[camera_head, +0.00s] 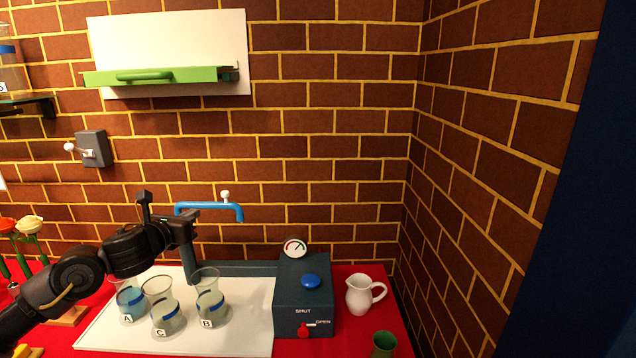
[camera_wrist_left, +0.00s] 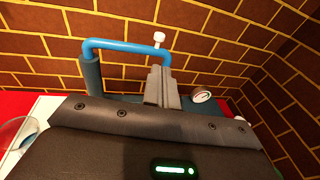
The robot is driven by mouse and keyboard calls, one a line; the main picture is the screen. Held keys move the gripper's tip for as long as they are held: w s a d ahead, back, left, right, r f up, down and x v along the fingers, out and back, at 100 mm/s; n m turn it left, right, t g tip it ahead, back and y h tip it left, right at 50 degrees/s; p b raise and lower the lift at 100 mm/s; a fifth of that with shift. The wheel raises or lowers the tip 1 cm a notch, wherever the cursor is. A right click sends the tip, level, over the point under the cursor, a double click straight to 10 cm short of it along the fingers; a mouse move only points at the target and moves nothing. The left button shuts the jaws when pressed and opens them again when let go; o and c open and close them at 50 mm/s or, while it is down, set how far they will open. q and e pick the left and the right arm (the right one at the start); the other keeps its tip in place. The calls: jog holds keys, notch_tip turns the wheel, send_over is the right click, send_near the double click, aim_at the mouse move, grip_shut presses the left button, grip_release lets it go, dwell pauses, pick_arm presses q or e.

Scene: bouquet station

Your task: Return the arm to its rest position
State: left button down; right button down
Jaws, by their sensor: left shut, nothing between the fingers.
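My left arm (camera_head: 85,272) comes in from the left in the head view, raised over the left part of the table. In the left wrist view the closed grey fingers (camera_wrist_left: 164,88) overlap the right end of the blue tap pipe (camera_wrist_left: 120,45). I cannot tell whether they touch it. My right gripper is not in view.
Flasks A (camera_head: 131,302), C (camera_head: 164,318) and B (camera_head: 210,308) stand on a white board (camera_head: 240,335) below my gripper. A dark box (camera_head: 290,290) with a blue button, a white jug (camera_head: 360,295) and a green cup (camera_head: 384,344) stand to the right. Flowers (camera_head: 30,226) stand at left.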

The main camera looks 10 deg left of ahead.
pick_arm(q)
jog(key=s+d+f+n+g, duration=0.2)
jog(key=s+d+f+n, duration=0.35)
jog(key=f, duration=0.35)
jog(key=s+d+f+n+g, duration=0.2)
jog(key=s+d+f+n, duration=0.3)
jog(key=f, duration=0.3)
jog(key=s+d+f+n+g, duration=0.25)
jog(key=s+f+n, duration=0.25)
jog(key=f+n, duration=0.3)
jog(key=s+d+f+n+g, duration=0.2)
jog(key=s+f+n, duration=0.25)
jog(key=s, duration=0.45)
jog(key=s+d+f+n+g, duration=0.1)
jog(key=s+f+n+g, duration=0.15)
jog(key=s+n, duration=0.5)
jog(key=s+d+f+n+g, duration=0.2)
jog(key=s+f+n, duration=0.25)
jog(key=s, duration=0.65)
notch_tip(320, 180, down, 26)
jog(key=f+m+g, duration=0.1)
jog(key=s+a+f+g, duration=0.1)
jog(key=s+a+f, duration=0.2)
jog(key=s+f, duration=1.2)
jog(key=shift+s+m, duration=0.3)
jog(key=shift+s, duration=0.45)
